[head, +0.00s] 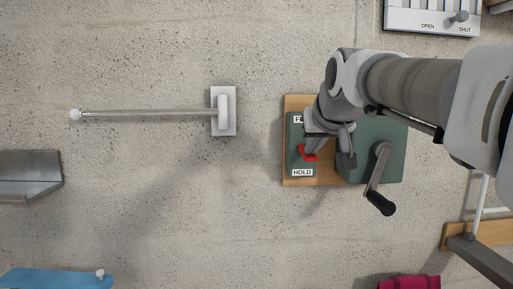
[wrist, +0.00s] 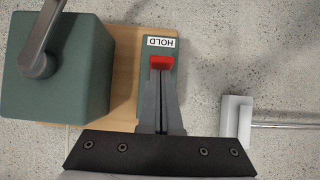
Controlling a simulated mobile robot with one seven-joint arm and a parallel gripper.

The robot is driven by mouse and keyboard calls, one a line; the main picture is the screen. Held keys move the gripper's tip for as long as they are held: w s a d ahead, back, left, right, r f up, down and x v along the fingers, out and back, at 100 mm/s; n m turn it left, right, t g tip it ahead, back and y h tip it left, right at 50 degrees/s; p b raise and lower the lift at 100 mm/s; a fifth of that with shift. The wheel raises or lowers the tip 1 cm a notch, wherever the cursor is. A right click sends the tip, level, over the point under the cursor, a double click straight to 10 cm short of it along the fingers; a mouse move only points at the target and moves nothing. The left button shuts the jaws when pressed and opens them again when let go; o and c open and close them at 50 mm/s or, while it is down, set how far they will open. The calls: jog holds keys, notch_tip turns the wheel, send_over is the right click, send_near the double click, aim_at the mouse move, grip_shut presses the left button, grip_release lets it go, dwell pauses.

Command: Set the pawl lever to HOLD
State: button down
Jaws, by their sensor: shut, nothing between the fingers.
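The red pawl lever (head: 307,153) is on a green plate on a wooden board (head: 300,183), with a HOLD label (head: 302,172) below it and a partly hidden label above. In the wrist view the red lever (wrist: 160,63) is close to the HOLD label (wrist: 160,42). My gripper (wrist: 161,78) is shut, its fingertips together at the lever's edge on the side away from HOLD. They look to be touching it, but nothing is between them. In the head view my gripper (head: 311,145) partly covers the plate and the upper label.
A green box (head: 395,150) with a crank handle (head: 379,185) is right beside the lever plate. A white wall bracket with a rod (head: 222,112) is to the left. A panel marked OPEN and SHUT (head: 430,15) is at upper right.

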jog(key=shift+f+t, duration=0.25)
jog(key=shift+t, duration=0.15)
jog(key=shift+r+p, duration=0.4)
jog(key=shift+r, duration=0.4)
